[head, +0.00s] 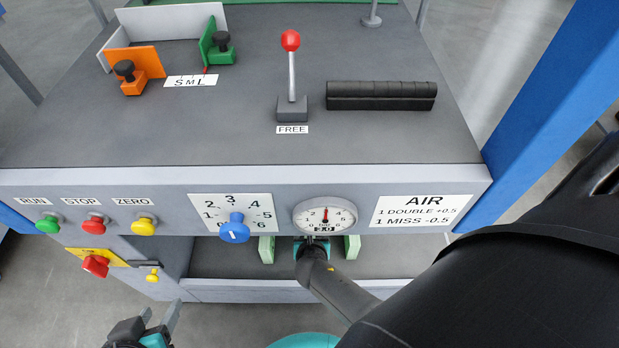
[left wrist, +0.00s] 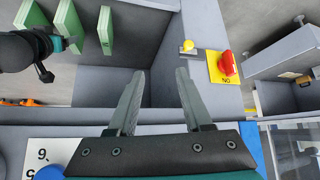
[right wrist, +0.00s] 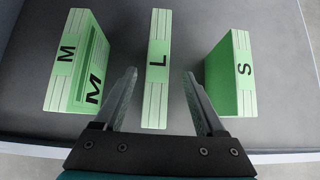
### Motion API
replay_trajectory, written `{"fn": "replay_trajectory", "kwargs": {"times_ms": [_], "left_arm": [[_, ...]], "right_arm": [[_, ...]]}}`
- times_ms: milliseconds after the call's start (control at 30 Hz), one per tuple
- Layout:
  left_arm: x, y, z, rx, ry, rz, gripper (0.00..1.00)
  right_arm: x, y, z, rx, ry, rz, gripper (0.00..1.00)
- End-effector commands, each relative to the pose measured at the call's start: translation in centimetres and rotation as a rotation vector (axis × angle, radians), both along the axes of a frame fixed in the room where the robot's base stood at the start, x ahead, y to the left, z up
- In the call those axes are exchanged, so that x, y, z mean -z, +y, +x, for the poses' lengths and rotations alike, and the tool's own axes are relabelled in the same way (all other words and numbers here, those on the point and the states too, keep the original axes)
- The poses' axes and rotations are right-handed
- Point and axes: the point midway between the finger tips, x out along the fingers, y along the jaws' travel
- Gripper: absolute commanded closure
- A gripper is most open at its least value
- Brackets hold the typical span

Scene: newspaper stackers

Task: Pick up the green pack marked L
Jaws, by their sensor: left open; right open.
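The green pack marked L (right wrist: 157,88) stands on edge between two other green packs in the right wrist view. My right gripper (right wrist: 158,74) is open, its fingers to either side of the L pack in the picture, with gaps on both sides. I cannot tell how deep the pack sits between them. In the head view my right gripper (head: 318,240) reaches under the front panel and hides the middle pack. My left gripper (head: 161,318) is open and empty at lower left. The left wrist view shows its spread fingers (left wrist: 160,72) with nothing between them.
The M pack (right wrist: 80,62) stands left of L and the S pack (right wrist: 232,75) right, all on a grey shelf (right wrist: 122,45). A front panel with a blue knob (head: 234,229) and gauge (head: 325,214) overhangs the shelf. A red knob (head: 95,266) is near my left gripper.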

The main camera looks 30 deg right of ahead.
Motion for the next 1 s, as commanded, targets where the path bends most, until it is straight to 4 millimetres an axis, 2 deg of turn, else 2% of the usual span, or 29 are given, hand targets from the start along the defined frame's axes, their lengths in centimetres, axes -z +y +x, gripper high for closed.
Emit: {"fn": "replay_trajectory", "kwargs": {"times_ms": [367, 1000], "left_arm": [[0.2, -1.2, 0.7, 0.015, -0.079, -0.039, 0.50], [-0.7, -5.1, 2.3, 0.045, -0.391, -0.207, 0.50]], "right_arm": [[0.6, -0.2, 0.4, -0.001, 0.000, -0.001, 0.28], [2.4, -0.7, 1.8, -0.001, 0.000, 0.001, 0.28]]}}
